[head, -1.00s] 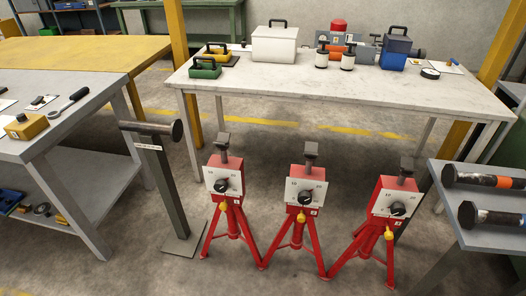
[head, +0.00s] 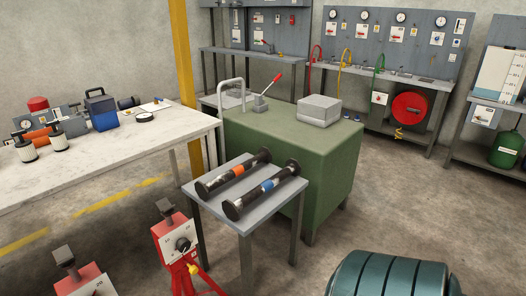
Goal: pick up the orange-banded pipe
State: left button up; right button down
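The orange-banded pipe (head: 232,174) is a dark flanged spool with an orange band round its middle. It lies on a small grey table (head: 258,221) in the middle of the head view, slanting from lower left to upper right. A similar pipe with a blue band (head: 262,190) lies beside it, nearer to me and roughly parallel, with a gap between them. Both pipes have wide end flanges and rest flat on the table top. Neither of my grippers shows in the head view.
A green cabinet (head: 334,168) stands close behind the small table. Red stands (head: 172,244) are at the front left. A dark teal ribbed drum (head: 388,276) is at the front right. A long white table (head: 165,145) is at left.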

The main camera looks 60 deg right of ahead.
aim_at(265, 156)
jog(key=z, duration=1.6)
jog(key=i+z, duration=0.15)
jog(key=i+j, duration=0.05)
jog(key=i, duration=0.05)
